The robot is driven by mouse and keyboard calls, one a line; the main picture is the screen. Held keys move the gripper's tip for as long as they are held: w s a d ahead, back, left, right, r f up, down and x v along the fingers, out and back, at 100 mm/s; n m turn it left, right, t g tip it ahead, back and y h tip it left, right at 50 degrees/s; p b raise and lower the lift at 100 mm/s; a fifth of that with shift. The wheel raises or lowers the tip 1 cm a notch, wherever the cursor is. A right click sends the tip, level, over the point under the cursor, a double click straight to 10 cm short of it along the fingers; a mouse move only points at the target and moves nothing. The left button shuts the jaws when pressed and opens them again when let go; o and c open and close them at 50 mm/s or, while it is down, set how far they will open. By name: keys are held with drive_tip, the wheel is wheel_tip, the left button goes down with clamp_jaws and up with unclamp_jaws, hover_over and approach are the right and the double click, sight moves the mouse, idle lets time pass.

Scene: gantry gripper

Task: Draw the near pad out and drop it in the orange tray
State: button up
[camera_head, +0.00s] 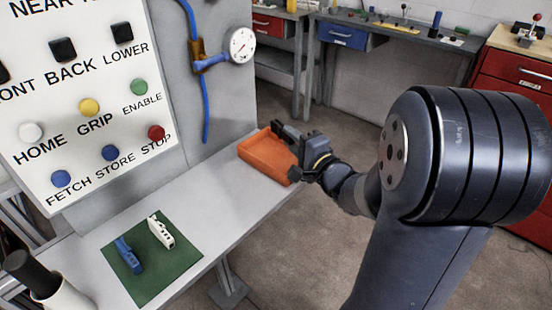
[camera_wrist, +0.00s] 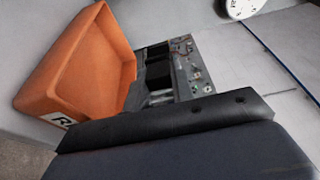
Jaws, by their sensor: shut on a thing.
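The orange tray (camera_head: 266,156) stands at the far right end of the grey bench. In the wrist view the orange tray (camera_wrist: 85,70) fills the left side, tilted by the view, and its visible floor looks empty. My gripper (camera_head: 288,134) is at the tray's right side, its tips by the right rim. In the wrist view my gripper (camera_wrist: 158,64) shows dark blocks beside a grey plate with small parts. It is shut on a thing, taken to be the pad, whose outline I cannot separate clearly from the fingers.
A green mat (camera_head: 165,267) holds a blue part (camera_head: 128,256) and a white part (camera_head: 160,232). A button panel (camera_head: 85,90) stands behind the bench. A gauge (camera_head: 241,45) and blue hose hang behind the tray. The bench between mat and tray is clear.

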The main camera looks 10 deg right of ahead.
drive_tip(key=o, duration=1)
drive_tip(key=p+v, duration=0.1)
drive_tip(key=v, duration=0.9)
drive_tip(key=shift+s+d, duration=0.1)
drive_tip(key=shift+s, duration=0.3)
drive_tip(key=shift+w, duration=0.15)
drive_tip(key=b+x, duration=0.1)
drive_tip(key=x, duration=0.9)
drive_tip(key=shift+w, duration=0.25)
drive_tip(key=shift+w+r+p, duration=0.1)
drive_tip(key=shift+r+p, duration=0.55)
drive_tip(key=shift+p, duration=0.05)
drive_tip(key=shift+r+p, duration=1)
drive_tip(key=shift+p, duration=0.1)
